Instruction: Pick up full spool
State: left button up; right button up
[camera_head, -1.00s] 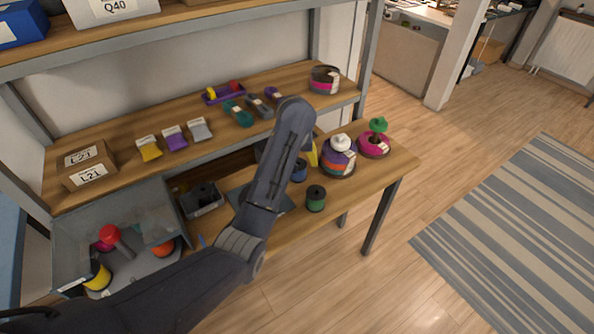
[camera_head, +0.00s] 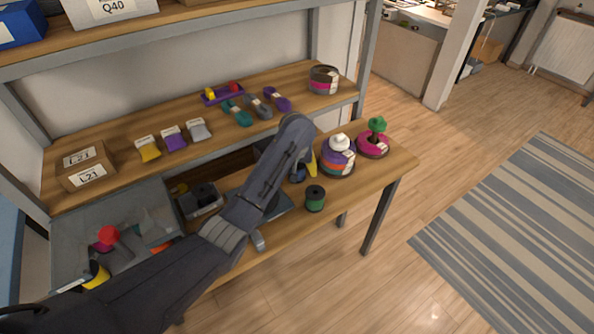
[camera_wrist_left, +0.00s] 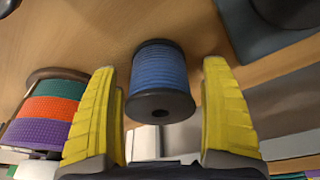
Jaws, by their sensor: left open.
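A blue spool (camera_wrist_left: 158,68) with black end flanges stands on the wooden table in the left wrist view, its cord winding looking full. In the head view the blue spool (camera_head: 298,174) is mostly hidden behind my left arm. My left gripper (camera_wrist_left: 158,78) is open, its two yellow fingers on either side of the spool, with visible gaps to both. In the head view only a bit of a yellow finger of my left gripper (camera_head: 311,165) shows. A green spool (camera_head: 315,199) stands nearer the table's front edge. My right gripper is not in view.
A banded cord stack (camera_head: 337,160) stands close by; it also shows at the left of the wrist view (camera_wrist_left: 48,108). A pink spool with a green top (camera_head: 374,143) is farther right. The shelf (camera_head: 120,130) with cord bundles is behind. A grey bin (camera_head: 70,225) is at left.

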pick_arm(q)
jog(key=shift+f, duration=0.1)
jog(key=shift+c, duration=0.3)
jog(key=c, duration=1.3)
jog(key=shift+o, duration=0.2)
